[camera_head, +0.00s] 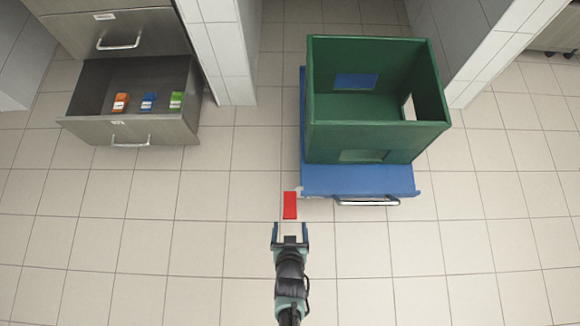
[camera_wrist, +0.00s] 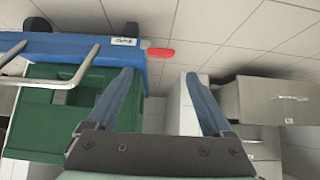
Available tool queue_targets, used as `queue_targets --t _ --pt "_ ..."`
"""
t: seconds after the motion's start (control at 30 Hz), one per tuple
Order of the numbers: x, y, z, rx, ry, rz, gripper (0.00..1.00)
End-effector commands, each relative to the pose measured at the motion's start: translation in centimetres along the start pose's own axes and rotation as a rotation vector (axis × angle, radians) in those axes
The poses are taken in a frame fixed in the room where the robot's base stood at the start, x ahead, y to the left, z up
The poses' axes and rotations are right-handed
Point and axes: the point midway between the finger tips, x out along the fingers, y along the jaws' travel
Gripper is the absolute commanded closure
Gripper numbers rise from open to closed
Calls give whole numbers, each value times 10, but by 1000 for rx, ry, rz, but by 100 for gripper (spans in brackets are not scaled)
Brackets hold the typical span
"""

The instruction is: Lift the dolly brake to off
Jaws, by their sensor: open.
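The red brake pedal (camera_head: 290,205) sticks out at the front left corner of the blue dolly (camera_head: 350,181). In the wrist view the red pedal (camera_wrist: 160,52) shows beside the blue dolly edge (camera_wrist: 65,46), near a white label. Its tilt is hard to tell. My gripper (camera_head: 290,231) is open and empty, just in front of the pedal in the head view. In the wrist view the two fingers of my gripper (camera_wrist: 158,74) are spread apart, with the pedal beyond the gap, not between them. I cannot tell the height difference.
A green crate (camera_head: 335,141) with cut-out openings stands on the dolly. A metal handle (camera_head: 367,202) is at the dolly front. An open drawer (camera_head: 88,128) at left holds orange, blue and green packets. White walls flank the dolly. The tiled floor in front is clear.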

Motion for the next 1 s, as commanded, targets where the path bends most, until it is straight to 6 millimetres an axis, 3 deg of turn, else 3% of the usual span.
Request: queue_targets --t 0.1,0.27,0.87,1.0 --pt "-20 0 -2 0 -1 0 15" --pt "-29 0 -1 0 0 0 15" --pt "-29 0 0 0 0 0 15" --pt "-24 0 -21 0 30 -1 15"
